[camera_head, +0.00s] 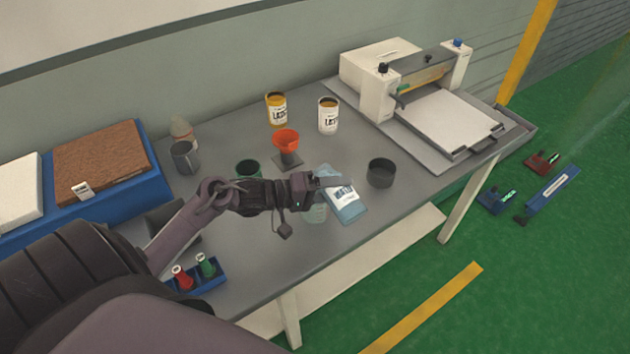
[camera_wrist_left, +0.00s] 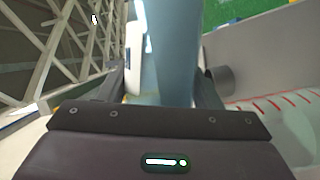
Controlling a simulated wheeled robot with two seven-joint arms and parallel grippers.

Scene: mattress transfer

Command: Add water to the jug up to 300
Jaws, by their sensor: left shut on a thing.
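My left gripper (camera_head: 318,182) is shut on a light blue water container (camera_head: 349,212) with a white label. The container is tilted and also fills the middle of the left wrist view (camera_wrist_left: 172,50). A clear, pale jug (camera_head: 316,213) stands on the table just below the gripper, partly hidden by it. In the left wrist view the jug (camera_wrist_left: 285,112) is close at the right, with red marks on its wall. I cannot read the marks or make out a water level. Whether water is flowing cannot be seen. My right gripper is not in view.
On the grey table (camera_head: 225,125) stand a red funnel (camera_head: 286,140), a dark pot (camera_head: 381,173), a green cup (camera_head: 247,168), two labelled cans (camera_head: 277,110), a grey mug (camera_head: 185,157) and a white machine (camera_head: 375,70). A blue rack (camera_head: 208,281) holds small red and green bottles.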

